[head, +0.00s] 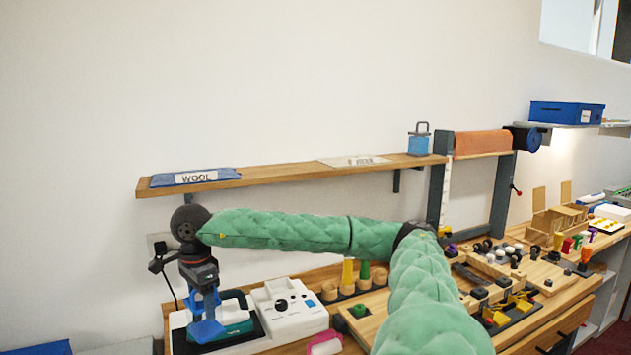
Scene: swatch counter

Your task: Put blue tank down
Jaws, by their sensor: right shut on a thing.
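My right arm, in a green padded sleeve, reaches from the bottom right across to the left. Its gripper (206,304) points down at the left end of the counter and is shut on a blue piece, which I take to be the blue tank (207,331). The piece is low, over or against a white and black base. The picture does not show whether it touches it. A teal iron-like thing (235,317) is close beside it on the right, partly covered by the gripper. A lighter blue container with a grey handle (418,145) stands on the wall shelf. My left gripper is not in view.
A white unit with a dark dial (289,304) stands right of the gripper. The wooden shelf (290,174) above holds a blue packet labelled WOOL (194,177). Wooden holders and several small tools crowd the counter to the right. A pink block (324,343) lies at the front.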

